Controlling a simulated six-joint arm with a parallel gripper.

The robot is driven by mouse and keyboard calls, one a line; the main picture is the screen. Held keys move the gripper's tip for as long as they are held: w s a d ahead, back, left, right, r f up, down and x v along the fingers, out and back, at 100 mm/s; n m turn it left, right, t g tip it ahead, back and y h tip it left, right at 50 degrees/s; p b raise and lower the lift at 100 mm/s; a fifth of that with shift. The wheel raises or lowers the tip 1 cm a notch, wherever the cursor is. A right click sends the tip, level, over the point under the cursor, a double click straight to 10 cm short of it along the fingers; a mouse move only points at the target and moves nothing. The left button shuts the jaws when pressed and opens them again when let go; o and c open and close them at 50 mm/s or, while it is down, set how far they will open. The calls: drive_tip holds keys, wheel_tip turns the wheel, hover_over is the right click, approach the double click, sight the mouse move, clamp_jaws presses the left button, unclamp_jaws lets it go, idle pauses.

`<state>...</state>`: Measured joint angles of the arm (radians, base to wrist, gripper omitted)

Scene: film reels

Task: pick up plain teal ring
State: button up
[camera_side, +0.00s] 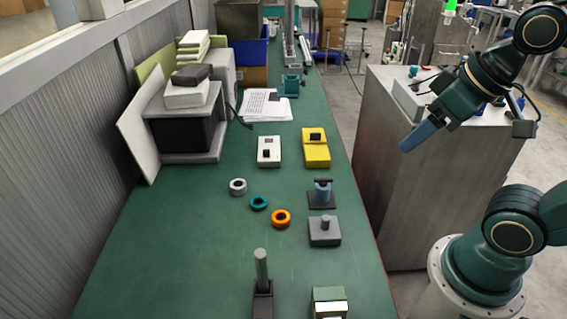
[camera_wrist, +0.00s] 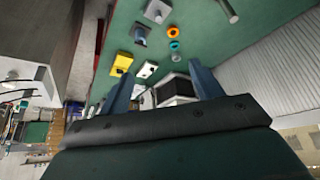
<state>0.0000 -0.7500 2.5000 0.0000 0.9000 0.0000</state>
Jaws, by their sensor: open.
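The plain teal ring (camera_side: 259,203) lies flat on the green bench, between a grey-white ring (camera_side: 238,187) at its upper left and an orange ring (camera_side: 281,218) at its lower right. In the wrist view the teal ring (camera_wrist: 174,46) shows small, just below the orange ring (camera_wrist: 173,31). My gripper (camera_side: 411,146) is off the bench to the right, high beside a grey cabinet and well apart from the ring. In the wrist view its two blue fingers (camera_wrist: 163,80) are spread, with nothing held between them.
A grey cabinet (camera_side: 400,200) stands right of the bench. The bench left of the rings is clear.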

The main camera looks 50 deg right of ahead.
drive_tip(key=shift+o, duration=0.7)
drive_tip(key=shift+w, duration=0.15)
drive_tip(key=w+f+n+g+y, duration=0.25)
drive_tip(key=w+n, duration=0.55)
drive_tip(key=w, duration=1.3)
drive_tip(key=w+f+n+g+y, duration=0.1)
drive_tip(key=w+f+n, duration=0.3)
drive_tip(key=w+f, duration=0.3)
drive_tip(key=w+d+f+n+g+y, duration=0.1)
drive_tip(key=w+f+n, duration=0.2)
drive_tip(key=w+f, duration=0.4)
wheel_tip(320, 180, down, 8)
drive_tip(key=shift+w+d+r+n, duration=0.1)
drive_tip(key=shift+w+d+n, duration=0.1)
drive_tip(key=shift+w+n, duration=0.2)
